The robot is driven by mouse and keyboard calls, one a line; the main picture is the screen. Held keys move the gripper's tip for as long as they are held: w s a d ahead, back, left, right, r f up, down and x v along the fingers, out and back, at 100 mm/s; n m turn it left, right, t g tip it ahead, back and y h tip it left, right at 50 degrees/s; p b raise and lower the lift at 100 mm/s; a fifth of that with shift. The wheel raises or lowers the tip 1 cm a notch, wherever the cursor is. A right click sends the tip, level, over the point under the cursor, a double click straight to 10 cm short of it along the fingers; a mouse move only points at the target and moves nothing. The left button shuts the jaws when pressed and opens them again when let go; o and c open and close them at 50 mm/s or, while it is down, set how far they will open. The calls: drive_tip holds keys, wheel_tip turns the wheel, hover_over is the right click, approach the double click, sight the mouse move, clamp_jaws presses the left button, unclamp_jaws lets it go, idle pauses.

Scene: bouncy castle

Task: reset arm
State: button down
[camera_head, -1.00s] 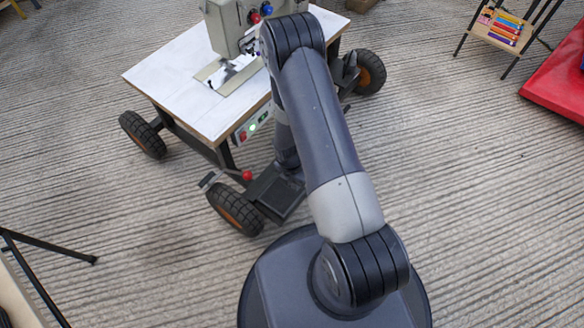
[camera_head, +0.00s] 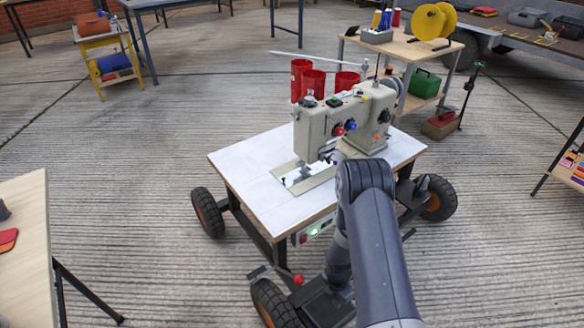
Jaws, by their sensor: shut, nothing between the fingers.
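My arm (camera_head: 382,255) rises from the bottom edge, right of centre, to a dark bent joint at the front right of the sewing machine's table. A further link of mine shows partly behind it, lower left of the joint. My gripper is not visible. The grey sewing machine (camera_head: 345,125) stands on a white-topped wheeled table (camera_head: 260,190). My arm covers part of the table's right front side. Whether the arm touches the table cannot be told.
Red cone-shaped holders (camera_head: 312,84) stand behind the machine. A wooden-topped shelf (camera_head: 400,48) with a yellow reel (camera_head: 433,21) is behind right. A wooden table (camera_head: 28,245) stands at the left edge, a yellow stand (camera_head: 106,55) further back. Open concrete lies between.

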drive_tip(key=shift+a+r, duration=0.1)
drive_tip(key=shift+r, duration=0.9)
